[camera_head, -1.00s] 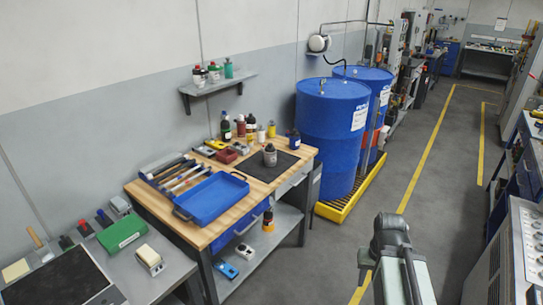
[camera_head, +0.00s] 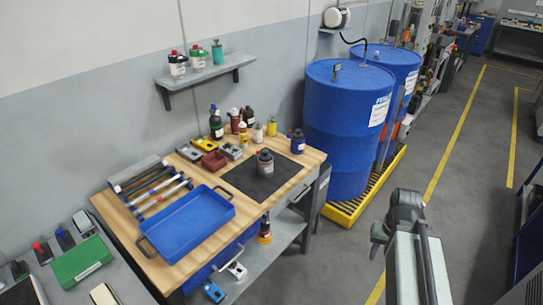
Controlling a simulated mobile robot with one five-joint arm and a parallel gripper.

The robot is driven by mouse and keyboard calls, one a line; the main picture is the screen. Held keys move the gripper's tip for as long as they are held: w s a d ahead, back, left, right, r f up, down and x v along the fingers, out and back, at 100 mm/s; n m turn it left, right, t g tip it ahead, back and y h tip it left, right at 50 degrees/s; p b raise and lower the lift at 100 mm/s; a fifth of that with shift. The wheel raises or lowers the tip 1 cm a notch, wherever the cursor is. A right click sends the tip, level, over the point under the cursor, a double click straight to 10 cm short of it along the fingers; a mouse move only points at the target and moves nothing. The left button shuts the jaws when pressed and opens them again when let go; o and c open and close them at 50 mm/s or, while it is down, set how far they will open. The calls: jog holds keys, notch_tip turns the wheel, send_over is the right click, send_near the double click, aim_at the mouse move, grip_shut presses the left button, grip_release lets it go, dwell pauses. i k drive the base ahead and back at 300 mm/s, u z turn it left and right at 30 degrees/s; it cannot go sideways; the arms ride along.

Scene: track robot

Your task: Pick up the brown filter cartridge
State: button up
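I cannot make out a clearly brown filter cartridge. A dark reddish-brown cylinder (camera_head: 235,121) stands among the bottles at the back of the wooden workbench (camera_head: 137,237), partly crowded by its neighbours; I cannot tell whether it is the cartridge. A grey-brown canister (camera_head: 265,163) with a dark top stands upright on the black mat (camera_head: 240,181). My arm rises at the lower right, well apart from the bench. Its grey link and dark joint show, but no gripper fingers can be made out.
A blue tray (camera_head: 196,231) and several tools lie on the bench's left part. Two blue drums (camera_head: 341,125) stand on a yellow spill pallet (camera_head: 345,213) right of the bench. A wall shelf (camera_head: 208,79) holds bottles. Grey floor is open between the bench and my arm.

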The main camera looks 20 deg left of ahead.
aim_at(266, 157)
jog(key=u, duration=2.7)
jog(key=i, duration=1)
